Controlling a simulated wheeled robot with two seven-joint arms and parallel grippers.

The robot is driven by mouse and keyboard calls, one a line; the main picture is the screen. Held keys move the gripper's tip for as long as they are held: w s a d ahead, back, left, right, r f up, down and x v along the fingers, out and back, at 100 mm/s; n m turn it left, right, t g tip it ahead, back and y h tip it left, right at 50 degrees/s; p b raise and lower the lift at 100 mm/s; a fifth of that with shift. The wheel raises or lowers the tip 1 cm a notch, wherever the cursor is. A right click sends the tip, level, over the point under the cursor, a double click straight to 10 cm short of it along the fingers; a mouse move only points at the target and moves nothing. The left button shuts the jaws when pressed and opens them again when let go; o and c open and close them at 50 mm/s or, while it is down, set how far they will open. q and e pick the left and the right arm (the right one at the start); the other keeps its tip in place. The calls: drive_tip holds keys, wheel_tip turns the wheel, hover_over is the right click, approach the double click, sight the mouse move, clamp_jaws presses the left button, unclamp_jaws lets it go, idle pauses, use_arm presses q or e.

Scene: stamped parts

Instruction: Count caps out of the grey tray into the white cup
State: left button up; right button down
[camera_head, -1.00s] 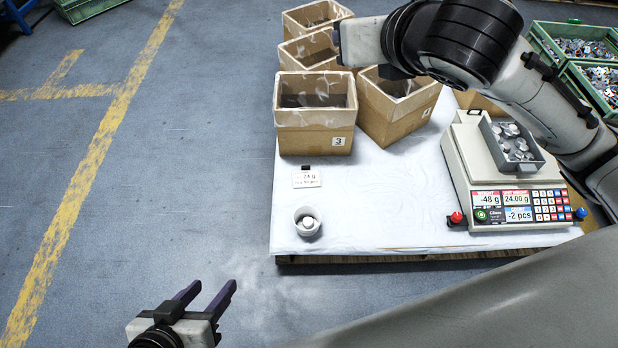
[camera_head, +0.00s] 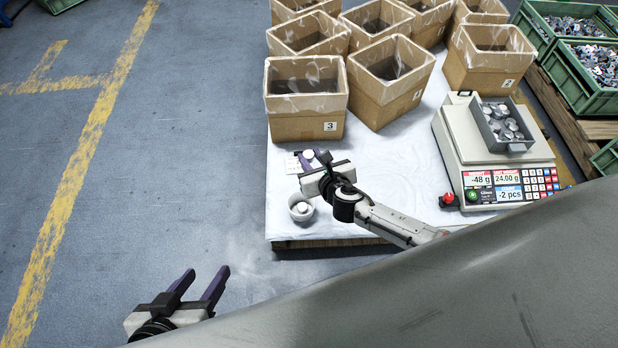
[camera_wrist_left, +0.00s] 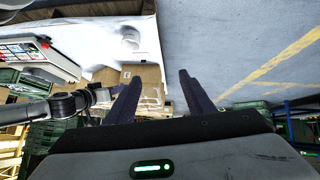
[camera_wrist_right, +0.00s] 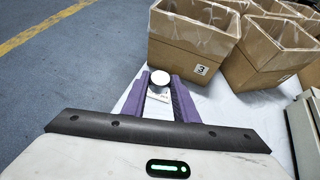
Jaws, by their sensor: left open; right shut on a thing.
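The grey tray (camera_head: 508,148) holds several silvery round caps (camera_head: 512,125) and sits on the scale (camera_head: 455,150). The white cup (camera_head: 292,209) stands near the table's front left corner with at least one cap inside. My right gripper (camera_head: 313,157) is shut on a white-topped cap (camera_wrist_right: 160,77) between its purple fingertips. It is over the table just behind the cup, above the small label card (camera_head: 292,164), which it partly hides. My left gripper (camera_head: 205,274) is open and empty, in front of the table over the floor.
Open cardboard boxes with liners, such as box 3 (camera_head: 306,125), stand close behind the cup. Green crates (camera_head: 580,90) of metal parts are at the far right. The white tabletop (camera_head: 400,165) between cup and scale is clear apart from my right arm.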

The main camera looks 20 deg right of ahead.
use_arm(q)
drive_tip(key=d+b, duration=0.1)
drive_tip(key=b, duration=0.1)
drive_tip(key=d+h+b, duration=0.1)
drive_tip(key=b, duration=0.1)
drive_tip(key=d+m+b, duration=0.1)
drive_tip(key=b, duration=0.1)
drive_tip(key=shift+w+d+f+g, duration=0.1)
drive_tip(key=shift+w+f+g, duration=0.25)
drive_tip(key=shift+w+g, duration=0.05)
use_arm(e)
drive_tip(key=s+a+f+n+y, duration=0.1)
drive_tip(key=s+a+f, duration=0.1)
drive_tip(key=f, duration=0.8)
drive_tip(key=shift+s+f, duration=0.35)
drive_tip(key=shift+s, duration=0.35)
drive_tip(key=c, duration=1.3)
unclamp_jaws()
drive_tip(key=shift+c, duration=0.2)
